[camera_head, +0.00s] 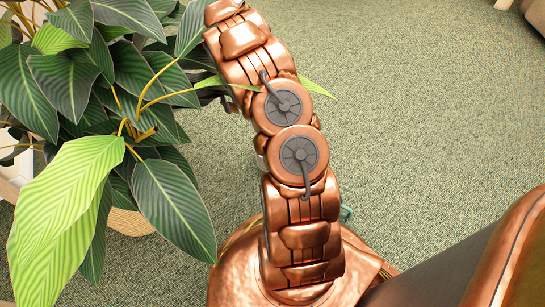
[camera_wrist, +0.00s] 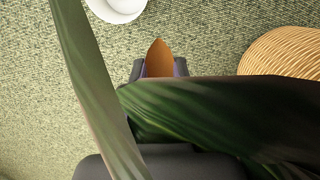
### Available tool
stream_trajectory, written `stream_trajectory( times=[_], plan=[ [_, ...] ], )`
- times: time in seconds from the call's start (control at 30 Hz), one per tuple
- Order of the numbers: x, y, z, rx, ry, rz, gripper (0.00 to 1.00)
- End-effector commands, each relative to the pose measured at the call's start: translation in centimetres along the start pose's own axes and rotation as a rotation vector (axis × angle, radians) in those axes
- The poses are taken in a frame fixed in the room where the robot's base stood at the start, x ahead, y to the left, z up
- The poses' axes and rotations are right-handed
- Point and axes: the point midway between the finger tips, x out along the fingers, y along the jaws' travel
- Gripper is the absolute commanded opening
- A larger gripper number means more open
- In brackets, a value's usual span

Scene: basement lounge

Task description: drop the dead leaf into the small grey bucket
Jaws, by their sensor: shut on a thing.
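The dead leaf (camera_wrist: 158,60) is orange-brown and pointed. It shows in the wrist view between the dark fingertips of my gripper (camera_wrist: 160,69), which is shut on it. Only the leaf's tip part is visible; the rest is hidden by my gripper and green leaves. A pale grey, round container (camera_wrist: 117,9), which looks like the small bucket, is on the carpet beyond the fingertips, cut off by the top edge. My gripper is apart from it. In the head view I cannot make out the dead leaf or the bucket.
The leafy plant (camera_head: 120,110) fills the left of the head view, close to my arm. Its green leaves (camera_wrist: 215,115) cross the wrist view over my gripper. A wicker basket (camera_wrist: 285,52) stands at right. Green carpet (camera_head: 430,110) is clear on the right.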

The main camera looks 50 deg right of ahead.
Motion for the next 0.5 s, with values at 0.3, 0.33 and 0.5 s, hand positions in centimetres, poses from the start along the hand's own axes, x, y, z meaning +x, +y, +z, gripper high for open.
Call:
stream_trajectory(
  times=[0.3, 0.33, 0.5],
  plan=[
    [10.1, 7.4, 4.1, -0.001, -0.004, -0.014, 0.17],
    [10.9, 7.9, 4.5, -0.002, -0.003, -0.015, 0.17],
    [14.9, 10.3, 6.8, -0.007, 0.0, -0.022, 0.17]
  ],
)
